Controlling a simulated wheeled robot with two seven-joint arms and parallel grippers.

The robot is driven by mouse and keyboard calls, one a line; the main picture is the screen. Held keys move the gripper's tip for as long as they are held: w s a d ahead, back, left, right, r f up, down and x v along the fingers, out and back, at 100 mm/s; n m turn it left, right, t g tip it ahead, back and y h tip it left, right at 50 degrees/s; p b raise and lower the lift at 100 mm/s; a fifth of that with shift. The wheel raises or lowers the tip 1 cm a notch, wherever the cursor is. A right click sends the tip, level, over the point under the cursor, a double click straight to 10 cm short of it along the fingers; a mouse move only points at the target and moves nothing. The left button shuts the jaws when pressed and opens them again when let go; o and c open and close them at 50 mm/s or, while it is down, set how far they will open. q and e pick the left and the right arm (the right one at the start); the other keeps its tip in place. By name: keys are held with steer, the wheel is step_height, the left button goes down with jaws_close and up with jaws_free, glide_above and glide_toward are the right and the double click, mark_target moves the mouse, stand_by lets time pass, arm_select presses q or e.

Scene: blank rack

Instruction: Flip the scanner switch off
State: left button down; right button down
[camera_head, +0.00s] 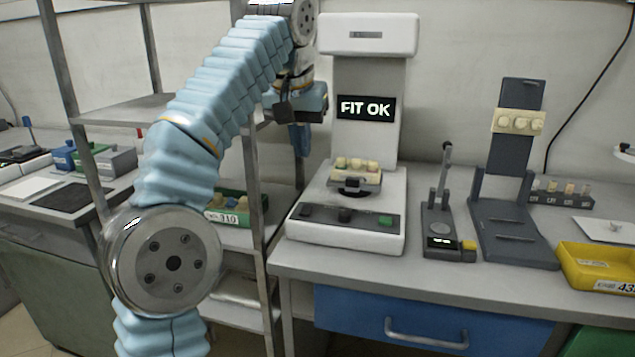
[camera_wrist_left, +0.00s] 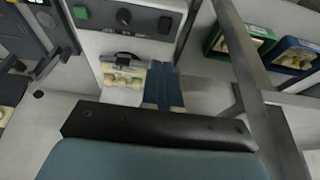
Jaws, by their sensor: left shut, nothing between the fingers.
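The scanner (camera_head: 367,130) is a tall white machine on the bench; its screen reads FIT OK. A dark panel on its base front carries a small black rocker-like switch (camera_head: 306,210) at the left, a dark knob (camera_head: 344,214) and a green button (camera_head: 385,220). In the left wrist view the panel appears reversed, with the black switch (camera_wrist_left: 165,25) at the right. A tray of cream pieces (camera_head: 355,172) sits on the scanner. My left gripper (camera_head: 301,142) points down, shut and empty, left of the scanner column; its blue fingers (camera_wrist_left: 163,84) show beside the tray. The switch's position is unclear.
A metal rack (camera_head: 262,200) stands close left of the scanner, with a green bin (camera_head: 235,207) on its shelf. Right of the scanner are a small lever device (camera_head: 441,215), a dark stand (camera_head: 515,170) and a yellow bin (camera_head: 600,265).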

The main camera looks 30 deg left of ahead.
mark_target(309, 206)
arm_select(q)
steer(key=shift+a+r, duration=0.2)
steer(key=shift+r, duration=0.2)
steer(key=x, duration=1.4)
steer(key=shift+s+f, duration=0.1)
steer(key=shift+s, duration=0.3)
